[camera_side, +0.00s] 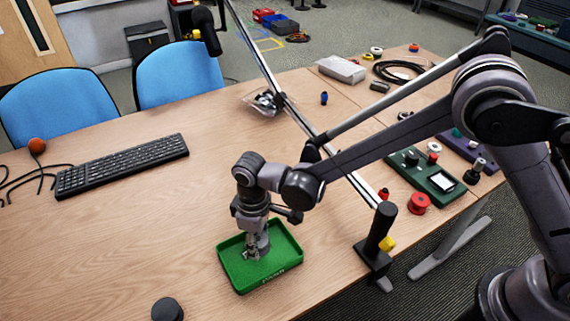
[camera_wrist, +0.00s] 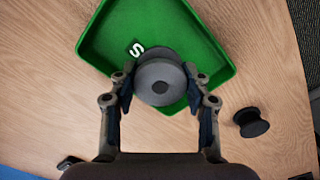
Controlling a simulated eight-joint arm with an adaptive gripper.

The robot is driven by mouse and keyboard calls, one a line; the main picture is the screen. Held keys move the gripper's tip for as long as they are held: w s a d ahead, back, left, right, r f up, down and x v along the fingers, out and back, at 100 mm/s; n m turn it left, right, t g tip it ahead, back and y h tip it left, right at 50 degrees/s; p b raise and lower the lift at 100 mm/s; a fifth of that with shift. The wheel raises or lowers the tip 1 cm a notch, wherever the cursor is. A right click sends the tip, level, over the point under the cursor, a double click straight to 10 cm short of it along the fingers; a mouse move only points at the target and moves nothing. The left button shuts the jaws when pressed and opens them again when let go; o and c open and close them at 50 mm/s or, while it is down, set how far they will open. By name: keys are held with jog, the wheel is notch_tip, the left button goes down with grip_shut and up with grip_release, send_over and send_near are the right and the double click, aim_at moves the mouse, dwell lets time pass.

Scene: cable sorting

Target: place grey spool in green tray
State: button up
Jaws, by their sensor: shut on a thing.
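The grey spool (camera_wrist: 160,82) is between the two fingers of my gripper (camera_wrist: 160,90) in the wrist view, and the gripper is shut on it. The green tray (camera_wrist: 195,25) is behind and below the spool in that view. In the side view my gripper (camera_side: 255,252) points down over the green tray (camera_side: 280,262), with its fingertips within the tray's outline. The spool is mostly hidden by the fingers there. I cannot tell whether it touches the tray floor. A small black tag with a white letter shows beside the spool.
A dark spool (camera_wrist: 251,122) stands on the table outside the tray; a dark round piece (camera_side: 167,310) shows at the side view's front edge. A keyboard (camera_side: 123,165) lies left. A black post (camera_side: 379,235), a red spool (camera_side: 418,203) and a green board (camera_side: 425,172) are right.

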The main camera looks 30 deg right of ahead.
jog(key=shift+f, duration=1.9)
jog(key=shift+f, duration=0.1)
jog(key=o, duration=1.1)
jog(key=shift+o, duration=0.2)
